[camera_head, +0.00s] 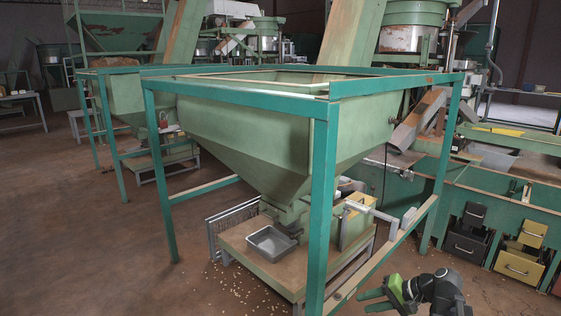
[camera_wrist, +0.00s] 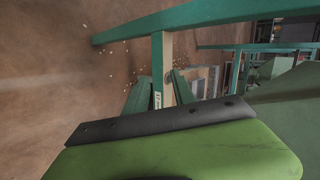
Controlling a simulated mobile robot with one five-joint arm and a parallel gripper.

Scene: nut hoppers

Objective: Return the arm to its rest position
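My gripper (camera_head: 366,301) is at the bottom right of the head view, low in front of the hopper's teal frame. Its green body and dark wrist show there. In the wrist view, two dark green fingers (camera_wrist: 160,88) stand apart beyond the green and black gripper housing. A frame post shows through the gap between them. Nothing is held. The rest of my arm is mostly out of the picture.
A green hopper (camera_head: 245,135) stands in a teal frame (camera_head: 322,190), close by my gripper. A grey metal tray (camera_head: 270,243) sits on a platform under it. Nuts lie scattered on the floor. Drawers (camera_head: 518,262) stand at right. Open floor lies at front left.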

